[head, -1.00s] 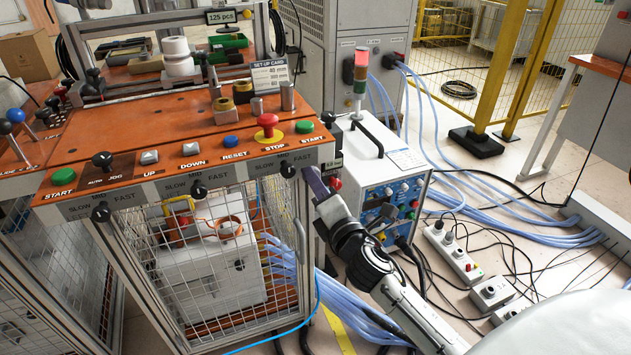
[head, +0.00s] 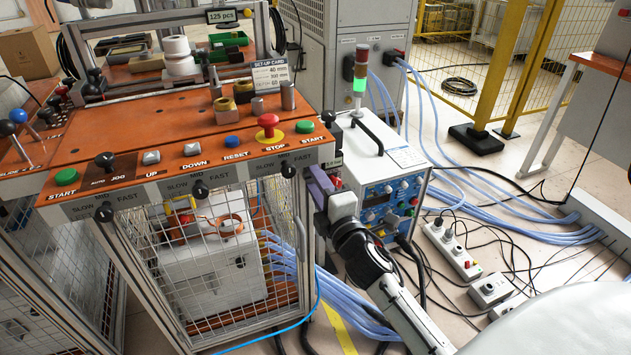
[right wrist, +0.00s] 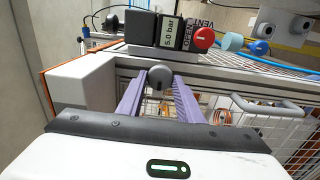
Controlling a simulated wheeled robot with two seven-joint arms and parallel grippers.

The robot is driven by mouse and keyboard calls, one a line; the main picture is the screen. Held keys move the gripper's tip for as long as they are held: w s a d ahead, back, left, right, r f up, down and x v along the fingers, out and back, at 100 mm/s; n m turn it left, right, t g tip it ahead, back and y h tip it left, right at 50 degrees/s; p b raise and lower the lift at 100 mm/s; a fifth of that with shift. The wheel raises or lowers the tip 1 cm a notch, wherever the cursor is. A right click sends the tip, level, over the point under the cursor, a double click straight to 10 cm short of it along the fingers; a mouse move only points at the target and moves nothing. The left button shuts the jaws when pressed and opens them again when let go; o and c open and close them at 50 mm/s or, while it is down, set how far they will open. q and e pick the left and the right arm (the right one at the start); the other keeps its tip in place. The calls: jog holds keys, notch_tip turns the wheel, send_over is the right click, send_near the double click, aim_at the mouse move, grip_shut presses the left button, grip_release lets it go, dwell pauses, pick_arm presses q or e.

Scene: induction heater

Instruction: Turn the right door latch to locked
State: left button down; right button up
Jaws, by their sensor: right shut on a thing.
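My right gripper (head: 318,182) has purple fingers and is at the right side of the orange-topped bench, just past its front corner. In the right wrist view the fingers (right wrist: 160,82) are shut on a dark grey rounded knob (right wrist: 160,74), apparently the right door latch, on the bench frame. In the head view the latch is hidden behind the fingers and frame. Its locked or unlocked marking cannot be read. The wire mesh door (head: 230,262) stands in the front of the bench. My left gripper is not in view.
The white power unit (head: 385,165) with a signal lamp (head: 360,85) stands close on the right. Blue hoses and cables lie on the floor.

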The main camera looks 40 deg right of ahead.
jog(key=o, duration=1)
jog(key=shift+s, duration=0.1)
jog(key=v, duration=1)
jog(key=shift+a, duration=0.1)
